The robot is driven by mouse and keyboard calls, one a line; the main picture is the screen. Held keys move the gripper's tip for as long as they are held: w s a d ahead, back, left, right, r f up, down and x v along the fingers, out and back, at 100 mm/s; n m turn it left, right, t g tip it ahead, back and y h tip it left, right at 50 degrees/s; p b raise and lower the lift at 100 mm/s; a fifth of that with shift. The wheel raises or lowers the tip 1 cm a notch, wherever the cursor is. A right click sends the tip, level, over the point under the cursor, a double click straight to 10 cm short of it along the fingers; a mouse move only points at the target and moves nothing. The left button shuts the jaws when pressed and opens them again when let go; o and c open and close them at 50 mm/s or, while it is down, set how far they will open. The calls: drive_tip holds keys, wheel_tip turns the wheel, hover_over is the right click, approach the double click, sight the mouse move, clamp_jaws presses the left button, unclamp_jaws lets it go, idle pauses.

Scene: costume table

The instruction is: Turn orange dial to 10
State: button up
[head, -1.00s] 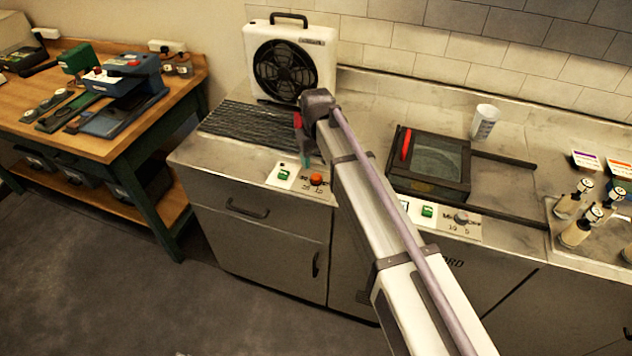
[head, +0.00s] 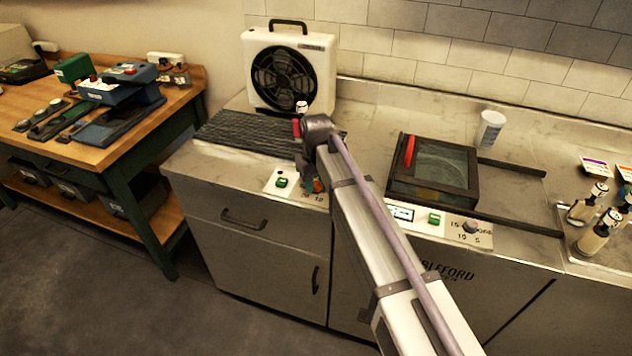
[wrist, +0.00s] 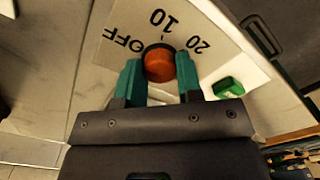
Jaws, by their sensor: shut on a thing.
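The orange dial (wrist: 159,63) is a round knob on a white panel marked OFF, 10 and 20 in the wrist view. The 10 lies just beyond the knob, with a small tick below it. I cannot make out a pointer on the knob. My gripper (wrist: 160,76) has teal fingers, one on each side of the dial, shut on it. In the head view my gripper (head: 312,186) is down at the counter's front panel, and the dial (head: 318,186) is mostly hidden by it.
A green switch (head: 281,182) sits left of the dial. A fan (head: 285,70) stands behind on the counter, beyond a dark ribbed mat (head: 240,135). To the right are a dark-framed box (head: 430,185) and a second, grey knob (head: 470,227). A workbench (head: 100,150) stands left.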

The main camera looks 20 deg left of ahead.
drive_tip(key=shift+c, duration=0.8)
drive_tip(key=m, duration=1.1)
drive_tip(key=shift+m, duration=0.3)
drive_tip(key=o, duration=0.9)
drive_tip(key=shift+o, duration=0.2)
